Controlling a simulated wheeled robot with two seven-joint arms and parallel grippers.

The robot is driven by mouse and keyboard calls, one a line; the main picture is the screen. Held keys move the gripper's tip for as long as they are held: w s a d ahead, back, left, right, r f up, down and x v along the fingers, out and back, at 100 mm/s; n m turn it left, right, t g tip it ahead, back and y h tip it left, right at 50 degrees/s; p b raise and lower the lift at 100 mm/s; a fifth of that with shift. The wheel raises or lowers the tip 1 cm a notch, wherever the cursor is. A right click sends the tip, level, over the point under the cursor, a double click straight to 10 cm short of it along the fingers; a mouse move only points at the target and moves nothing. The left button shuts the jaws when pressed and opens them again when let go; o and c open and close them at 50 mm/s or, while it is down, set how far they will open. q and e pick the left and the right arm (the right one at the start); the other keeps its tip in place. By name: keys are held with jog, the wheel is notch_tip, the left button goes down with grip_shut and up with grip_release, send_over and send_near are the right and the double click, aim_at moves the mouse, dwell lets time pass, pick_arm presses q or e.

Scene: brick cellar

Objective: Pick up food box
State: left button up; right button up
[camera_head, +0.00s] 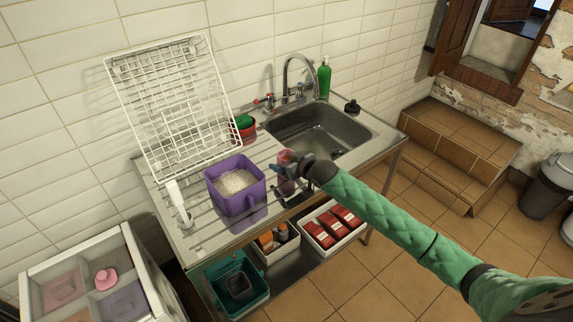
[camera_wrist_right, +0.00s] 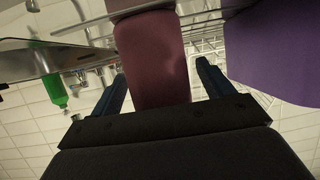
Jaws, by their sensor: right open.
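A dark red-pink box (camera_head: 287,187), which looks like the food box, stands on the steel drainboard just right of the purple bin. My right gripper (camera_head: 288,167) is at this box and partly hides it. In the right wrist view the box (camera_wrist_right: 152,65) lies between my right gripper's two spread fingers (camera_wrist_right: 162,88), with a gap visible on the right side. The fingers are open. Whether a finger touches the box on the left side I cannot tell. My left gripper is not in view.
The purple bin (camera_head: 231,203) with white grains stands close beside the box. A white wire rack (camera_head: 172,108) leans on the wall behind. The sink (camera_head: 318,124) with faucet is to the right. A lower shelf holds a white tray (camera_head: 357,239) of red packages.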

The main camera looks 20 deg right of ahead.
jog(key=c, duration=1.1)
jog(key=shift+r, duration=0.2)
jog(key=shift+c, duration=0.2)
